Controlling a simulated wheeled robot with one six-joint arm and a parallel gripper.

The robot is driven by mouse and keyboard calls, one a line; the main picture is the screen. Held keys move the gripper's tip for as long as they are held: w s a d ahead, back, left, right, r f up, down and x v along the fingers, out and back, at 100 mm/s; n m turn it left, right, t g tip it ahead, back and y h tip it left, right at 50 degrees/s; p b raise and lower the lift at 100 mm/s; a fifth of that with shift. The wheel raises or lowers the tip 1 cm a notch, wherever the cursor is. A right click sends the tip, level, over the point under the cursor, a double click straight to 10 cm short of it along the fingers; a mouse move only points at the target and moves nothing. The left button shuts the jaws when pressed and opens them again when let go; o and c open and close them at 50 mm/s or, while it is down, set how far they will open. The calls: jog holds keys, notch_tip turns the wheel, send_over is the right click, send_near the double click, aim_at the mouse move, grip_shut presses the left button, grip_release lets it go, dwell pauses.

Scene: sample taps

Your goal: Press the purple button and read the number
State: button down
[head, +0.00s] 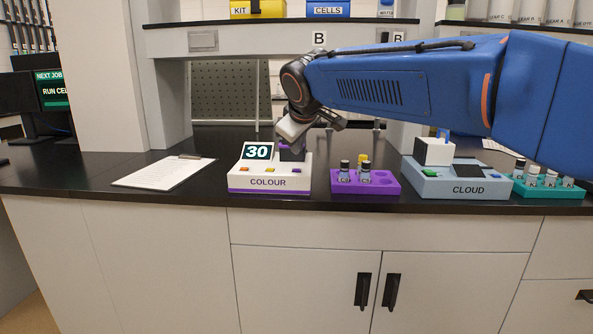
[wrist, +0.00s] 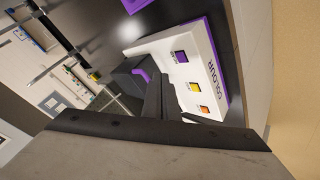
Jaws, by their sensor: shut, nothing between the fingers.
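The white COLOUR device (head: 270,183) with a purple base stands on the dark bench. Its display (head: 258,151) reads 30. The purple button (head: 296,170) is the rightmost of three on its front; it also shows uncovered in the wrist view (wrist: 181,56). A yellow button (wrist: 195,87) and an orange button (wrist: 204,109) sit in the same row. My gripper (wrist: 153,80) is shut and empty, over the device, apart from the purple button as far as I can see. In the head view its fingertips are hard to make out. A dark block with purple (head: 292,153) is on the device.
A clipboard (head: 165,172) lies left of the device. A purple rack (head: 383,184) with several vials, the CLOUD device (head: 468,188) and a teal rack (head: 548,190) stand to the right. A shelf (head: 230,44) runs behind.

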jog(key=shift+r, duration=1.15)
jog(key=s+d+f+m+g, duration=0.1)
jog(key=s+d+f+m, duration=0.1)
jog(key=s+d+f, duration=0.4)
jog(key=s+d+f+m+h, duration=0.1)
jog(key=s+d, duration=0.4)
jog(key=d, duration=0.4)
jog(key=s+d+f+m+g, duration=0.1)
jog(key=s+d+f+m, duration=0.1)
jog(key=s+d+f, duration=0.4)
jog(key=s+d+f+m, duration=0.2)
jog(key=s+d+f, duration=0.1)
jog(key=s+f, duration=0.2)
jog(key=s+d+f+m+g, duration=0.1)
jog(key=s+d+f, duration=0.3)
jog(key=s, duration=0.5)
jog(key=s+d+f+m+g, duration=0.1)
jog(key=s+d+f+m, duration=0.2)
jog(key=s+f, duration=0.4)
jog(key=shift+s+d+f+h, duration=0.3)
jog(key=shift+d+f, duration=0.2)
jog(key=shift+d, duration=0.15)
